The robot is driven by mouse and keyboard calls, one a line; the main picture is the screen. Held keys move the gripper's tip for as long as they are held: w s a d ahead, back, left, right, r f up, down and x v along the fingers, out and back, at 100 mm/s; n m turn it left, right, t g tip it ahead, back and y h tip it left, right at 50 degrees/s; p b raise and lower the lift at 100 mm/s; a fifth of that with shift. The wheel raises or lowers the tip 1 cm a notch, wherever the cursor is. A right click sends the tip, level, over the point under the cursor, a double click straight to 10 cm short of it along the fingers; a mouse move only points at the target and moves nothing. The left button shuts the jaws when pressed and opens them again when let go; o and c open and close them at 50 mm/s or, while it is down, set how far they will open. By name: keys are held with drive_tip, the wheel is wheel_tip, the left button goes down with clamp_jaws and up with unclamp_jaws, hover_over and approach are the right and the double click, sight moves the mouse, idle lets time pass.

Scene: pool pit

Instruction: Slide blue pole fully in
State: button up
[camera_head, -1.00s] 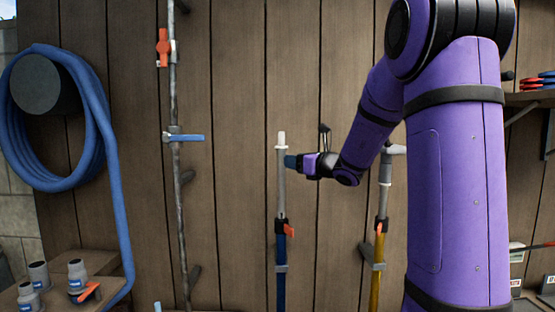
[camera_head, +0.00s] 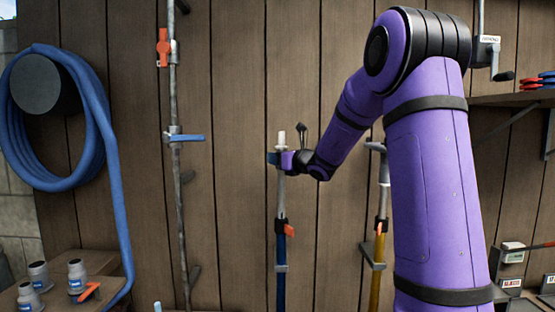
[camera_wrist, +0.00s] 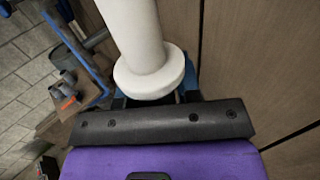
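The blue pole (camera_head: 281,250) stands upright against the plank wall in the head view. A thinner light-grey section (camera_head: 281,200) rises from its top to a white tip (camera_head: 282,137). A black collar with an orange lever (camera_head: 289,230) sits at the joint. My gripper (camera_head: 276,158) is at the upper part of the grey section, just below the white tip, with its blue fingers around it. In the wrist view, the white tip and its round flange (camera_wrist: 150,75) stand in front of my gripper and hide most of the fingers. I cannot tell whether they are closed on the pole.
A second pole with a yellow lower part (camera_head: 377,265) stands to the right. A grey pipe with a blue lever (camera_head: 186,138) and an orange valve (camera_head: 163,47) runs up the wall at left. A blue hose (camera_head: 100,120) hangs further left, above a shelf with grey fittings.

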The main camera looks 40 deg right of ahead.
sight(284, 197)
clamp_jaws()
wheel_tip(284, 197, down, 13)
drive_tip(key=shift+r, duration=0.2)
drive_tip(key=shift+s, duration=0.1)
drive_tip(key=shift+o, duration=2.4)
unclamp_jaws()
drive_tip(key=s, duration=0.3)
drive_tip(key=s+d, duration=0.1)
drive_tip(key=s, duration=0.3)
drive_tip(key=s+d, duration=0.1)
drive_tip(key=s, duration=0.2)
drive_tip(key=shift+s, duration=0.25)
